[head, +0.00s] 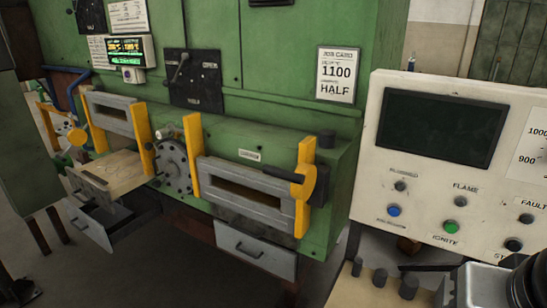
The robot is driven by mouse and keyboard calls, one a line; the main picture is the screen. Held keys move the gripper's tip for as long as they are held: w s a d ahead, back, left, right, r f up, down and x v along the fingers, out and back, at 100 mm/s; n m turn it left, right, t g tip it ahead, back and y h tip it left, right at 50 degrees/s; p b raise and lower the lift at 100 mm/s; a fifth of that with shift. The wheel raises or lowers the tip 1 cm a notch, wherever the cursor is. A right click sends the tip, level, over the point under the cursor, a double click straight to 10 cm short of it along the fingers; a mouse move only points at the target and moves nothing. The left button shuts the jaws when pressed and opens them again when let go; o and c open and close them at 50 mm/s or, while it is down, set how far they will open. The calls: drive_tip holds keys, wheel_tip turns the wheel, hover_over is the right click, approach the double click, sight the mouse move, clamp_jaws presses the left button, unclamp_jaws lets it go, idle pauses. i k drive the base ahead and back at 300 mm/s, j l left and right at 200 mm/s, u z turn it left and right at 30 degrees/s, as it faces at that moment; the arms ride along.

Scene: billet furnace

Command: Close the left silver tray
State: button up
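The left silver tray (92,232) is a grey metal drawer low on the left of the green furnace. It is pulled out towards the front left, with a dark handle on its face. A beige shelf or board (112,172) juts out just above it and hides part of its inside. The right silver tray (257,254) is pushed in under the furnace, its dark handle facing out. My gripper's fingers do not show. A dark rounded part and a pale block at the bottom right corner may be part of my arm, well away from both trays.
The green furnace (222,75) has yellow brackets (193,155) and a round dial (172,163) above the trays. A cream control panel (375,160) stands at the right. Pegs (380,278) stand on a beige surface below it. The floor before the trays looks clear.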

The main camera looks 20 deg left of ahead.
sight(105, 179)
drive_tip(key=u, duration=2.35)
drive_tip(key=i, duration=2.65)
drive_tip(key=i+z, duration=0.25)
drive_tip(key=i, duration=0.5)
